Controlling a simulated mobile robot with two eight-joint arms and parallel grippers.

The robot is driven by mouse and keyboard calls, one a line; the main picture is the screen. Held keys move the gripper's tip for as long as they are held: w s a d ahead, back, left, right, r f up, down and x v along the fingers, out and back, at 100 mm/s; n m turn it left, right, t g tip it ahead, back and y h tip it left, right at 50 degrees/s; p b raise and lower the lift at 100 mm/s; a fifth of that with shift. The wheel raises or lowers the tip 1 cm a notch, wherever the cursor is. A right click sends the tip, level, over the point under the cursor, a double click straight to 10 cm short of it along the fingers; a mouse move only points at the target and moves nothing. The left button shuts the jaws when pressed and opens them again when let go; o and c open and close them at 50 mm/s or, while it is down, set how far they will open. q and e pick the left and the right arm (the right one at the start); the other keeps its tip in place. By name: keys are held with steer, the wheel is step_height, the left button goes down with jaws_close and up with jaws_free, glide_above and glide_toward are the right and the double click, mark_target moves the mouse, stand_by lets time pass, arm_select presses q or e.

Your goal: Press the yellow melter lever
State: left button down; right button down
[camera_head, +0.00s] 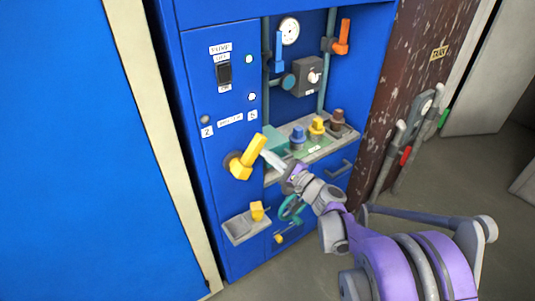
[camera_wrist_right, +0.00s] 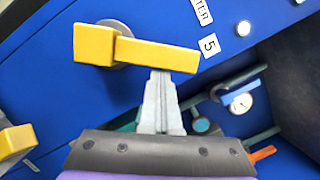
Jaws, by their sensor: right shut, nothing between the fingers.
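The yellow melter lever (camera_head: 250,156) sits on a round grey mount on the blue cabinet front, its arm slanting up and to the right. In the right wrist view the lever (camera_wrist_right: 135,50) crosses the top of the picture. My right gripper (camera_head: 267,157) is shut and empty, its fingertips at the right side of the lever's arm. In the right wrist view the closed fingertips (camera_wrist_right: 161,76) meet the lever's edge near its free end; whether they press on it I cannot tell. My left gripper is not in view.
A grey tray (camera_head: 241,231) with a yellow block (camera_head: 257,211) juts out below the lever. A shelf (camera_head: 334,146) with blue, yellow and brown knobs is to the right. A blue handle (camera_head: 279,52), an orange handle (camera_head: 342,37) and a gauge (camera_head: 289,31) are above.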

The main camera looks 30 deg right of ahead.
steer(key=shift+a+r, duration=0.1)
steer(key=shift+r, duration=0.05)
steer(key=r+n+p, duration=0.1)
steer(key=a+r+n+p, duration=0.1)
steer(key=n, duration=0.1)
steer(key=shift+a+g+p, duration=0.2)
steer(key=shift+g+p, duration=0.15)
steer(key=shift+g, duration=0.05)
steer(key=a+r+n+g+h+p, duration=0.1)
steer(key=a+n+g+p, duration=0.1)
steer(key=a+n+p, duration=0.5)
steer(key=shift+s+a+r+n, duration=0.2)
steer(key=shift+s+a+n, duration=0.35)
steer(key=shift+n, duration=1.85)
steer(key=shift+w+a+g, duration=0.1)
steer(key=shift+w+g, duration=0.05)
steer(key=shift+g, duration=0.15)
steer(key=shift+r, duration=0.1)
